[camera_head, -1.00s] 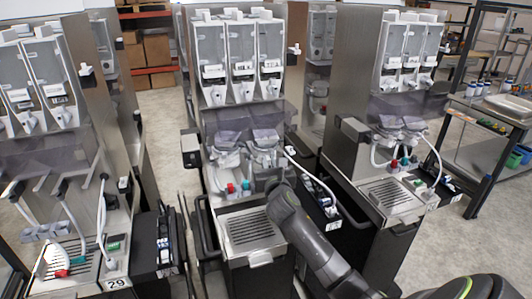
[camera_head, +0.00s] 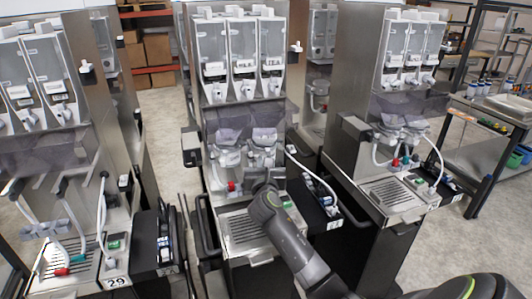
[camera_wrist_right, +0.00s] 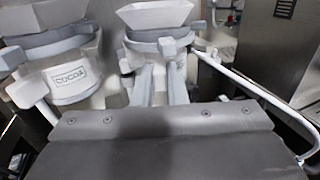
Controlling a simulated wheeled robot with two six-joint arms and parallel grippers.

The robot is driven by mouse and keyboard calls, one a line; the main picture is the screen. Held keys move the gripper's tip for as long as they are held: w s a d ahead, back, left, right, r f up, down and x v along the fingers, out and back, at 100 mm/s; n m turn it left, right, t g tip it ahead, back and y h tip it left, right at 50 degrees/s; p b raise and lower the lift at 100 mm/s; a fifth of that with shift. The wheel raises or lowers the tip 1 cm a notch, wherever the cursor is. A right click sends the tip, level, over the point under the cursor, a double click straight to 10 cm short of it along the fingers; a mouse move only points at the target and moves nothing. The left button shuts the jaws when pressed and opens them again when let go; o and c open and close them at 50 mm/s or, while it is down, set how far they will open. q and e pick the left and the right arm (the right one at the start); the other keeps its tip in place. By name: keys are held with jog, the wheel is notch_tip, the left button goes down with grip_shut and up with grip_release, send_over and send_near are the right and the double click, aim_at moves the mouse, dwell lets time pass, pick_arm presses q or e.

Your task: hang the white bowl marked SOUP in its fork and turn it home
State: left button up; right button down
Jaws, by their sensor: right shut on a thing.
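A white bowl (camera_wrist_right: 160,48) with a square funnel top stands in the middle of the right wrist view, at the front of the middle dispenser. It also shows in the head view (camera_head: 263,150), above my wrist. Its lettering cannot be read. My right gripper (camera_head: 265,178) is at the bowl and shut on it; my wrist hides the fingertips in the head view. Pale upright prongs show under the bowl in the wrist view, but its seat in the fork cannot be made out. A second white bowl, marked COCOA (camera_wrist_right: 70,77), hangs to its left. My left gripper is out of view.
A white hose (camera_wrist_right: 255,90) curves down at the right of the bowl. A smoky visor (camera_head: 245,117) is above the bowls. Dispensers stand on both sides (camera_head: 392,120).

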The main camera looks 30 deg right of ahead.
jog(key=shift+f, duration=0.2)
jog(key=shift+w+a+m+g+h+b, duration=0.2)
jog(key=shift+m+g+h+b, duration=0.1)
jog(key=shift+m+g+h, duration=0.2)
jog(key=shift+w+a+m+g+h+b, duration=0.15)
jog(key=shift+m+g+h+b, duration=0.1)
jog(key=shift+m+g+h, duration=0.25)
jog(key=shift+w+a+r+m+g+h+b, duration=0.1)
jog(key=shift+a+r+m+g+h+b, duration=0.1)
jog(key=shift+m+g+h+b, duration=0.35)
